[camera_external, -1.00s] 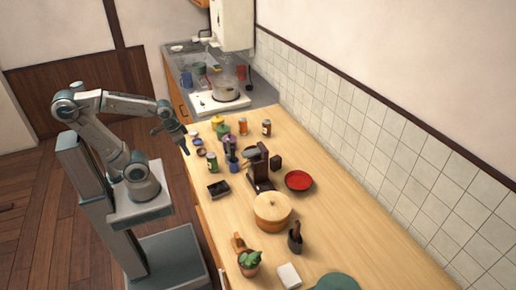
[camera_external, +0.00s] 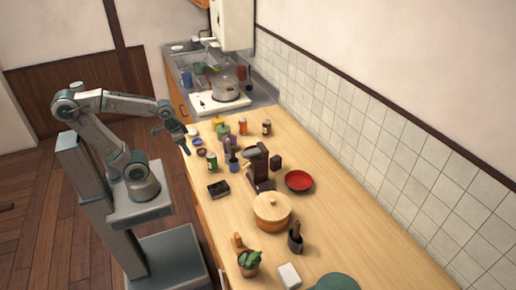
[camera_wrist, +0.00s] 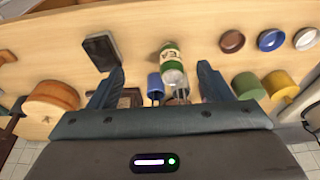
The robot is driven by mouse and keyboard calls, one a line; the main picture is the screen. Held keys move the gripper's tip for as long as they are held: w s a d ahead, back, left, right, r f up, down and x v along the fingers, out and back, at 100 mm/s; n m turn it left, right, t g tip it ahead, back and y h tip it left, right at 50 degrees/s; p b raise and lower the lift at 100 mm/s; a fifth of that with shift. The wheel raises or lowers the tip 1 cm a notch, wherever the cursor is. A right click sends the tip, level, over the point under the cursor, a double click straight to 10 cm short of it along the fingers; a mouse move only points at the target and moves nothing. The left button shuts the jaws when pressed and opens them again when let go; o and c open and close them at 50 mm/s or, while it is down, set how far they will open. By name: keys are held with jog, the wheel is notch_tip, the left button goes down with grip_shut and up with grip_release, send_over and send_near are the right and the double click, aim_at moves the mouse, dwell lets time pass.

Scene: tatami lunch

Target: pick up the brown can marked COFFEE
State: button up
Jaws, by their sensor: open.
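A small brown can (camera_external: 266,127) stands upright at the far right of the counter's back group, beside an orange jar; its marking is too small to read. I cannot make it out in the wrist view. My gripper (camera_external: 185,149) hangs over the counter's left edge, well to the left of the brown can and apart from it. In the wrist view my gripper (camera_wrist: 163,82) has its two fingers wide apart. A green can (camera_wrist: 171,66) with a pale label shows between and beyond them, and nothing is held.
The orange jar (camera_external: 243,127), green pot (camera_external: 222,130) and the green can (camera_external: 212,166) stand nearby. A dark brown machine (camera_external: 259,170), red plate (camera_external: 298,181) and round wooden container (camera_external: 272,211) are closer. The counter's right side is clear along the tiled wall.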

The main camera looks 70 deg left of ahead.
jog(key=w+a+r+n, duration=0.15)
jog(key=w+r, duration=0.25)
jog(key=w, duration=0.6)
jog(key=n+t+y+p, duration=0.1)
jog(key=n+y+p, duration=0.1)
jog(key=n+p, duration=0.1)
send_over(264, 123)
jog(key=s+d, duration=0.1)
jog(key=s, duration=0.2)
notch_tip(264, 123, down, 8)
jog(key=shift+m, duration=0.25)
jog(key=p+x, duration=0.1)
jog(key=x, duration=0.7)
jog(key=shift+w+d, duration=0.2)
jog(key=shift+p+x, duration=1.35)
jog(key=shift+x, duration=1.25)
jog(key=shift+w, duration=0.1)
jog(key=c, duration=1)
